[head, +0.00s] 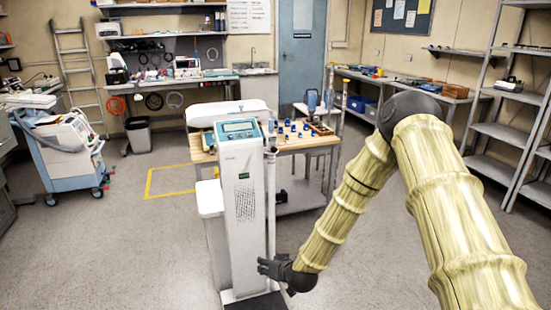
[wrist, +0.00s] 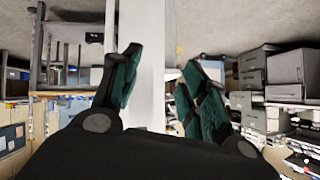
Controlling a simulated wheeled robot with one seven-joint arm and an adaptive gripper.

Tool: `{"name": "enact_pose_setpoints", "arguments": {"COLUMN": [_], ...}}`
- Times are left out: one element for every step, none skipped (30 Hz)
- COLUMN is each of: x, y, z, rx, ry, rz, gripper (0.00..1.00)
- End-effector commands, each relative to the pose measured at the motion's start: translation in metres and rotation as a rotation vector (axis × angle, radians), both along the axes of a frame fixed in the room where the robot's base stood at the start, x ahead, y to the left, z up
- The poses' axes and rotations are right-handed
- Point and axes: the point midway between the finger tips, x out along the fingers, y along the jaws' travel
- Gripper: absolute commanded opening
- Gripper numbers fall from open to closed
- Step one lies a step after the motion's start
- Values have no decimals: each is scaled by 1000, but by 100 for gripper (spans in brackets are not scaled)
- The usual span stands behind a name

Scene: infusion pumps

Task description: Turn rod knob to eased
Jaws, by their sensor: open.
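A pale upright rod (head: 271,205) runs along the right side of the white pump column (head: 243,225). A small dark fitting (head: 271,150) sits high on the rod; I cannot tell whether it is the rod knob or what its setting is. My gripper (head: 264,268) is low by the rod's lower part, well below that fitting, with its fingers pointing left. In the wrist view my gripper (wrist: 160,85) is open, its green-padded fingers apart. A broad white upright surface (wrist: 147,60) shows behind the gap between them; contact is not visible. No knob shows in the wrist view.
A wooden-topped workbench (head: 300,144) with small blue items stands right behind the column. A blue-white cart (head: 70,165) is at the left, and grey shelving (head: 505,135) at the right. The floor (head: 120,245) left of the column is clear.

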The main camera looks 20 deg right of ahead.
Motion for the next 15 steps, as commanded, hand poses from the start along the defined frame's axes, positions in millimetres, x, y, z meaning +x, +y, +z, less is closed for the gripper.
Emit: {"name": "enact_pose_setpoints", "arguments": {"x": [38,59,84,101,116,134,146,156,168,175,181,187,191,194,197], "y": [-12,-17,-28,-35,-42,-53,-61,-69,-78,-85,-92,-98,-103,-107,-111], "z": [28,48,74,94,113,139,157,174,195,209,222,236,246,253,261], "rx": [10,13,16,19,19,21,21,20,20,20,19,17,17,16,16], "ry": [-88,-139,-204,-252,-295,-351,-390,-425,-469,-496,-521,-550,-568,-582,-597], "rz": [-22,-30,-46,-56,-66,-82,-92,-104,-116,-124,-134,-143,-149,-155,-159], "gripper": [44,44,44,44,44,44,44,44,44,44,44,44,44,44,44]}}
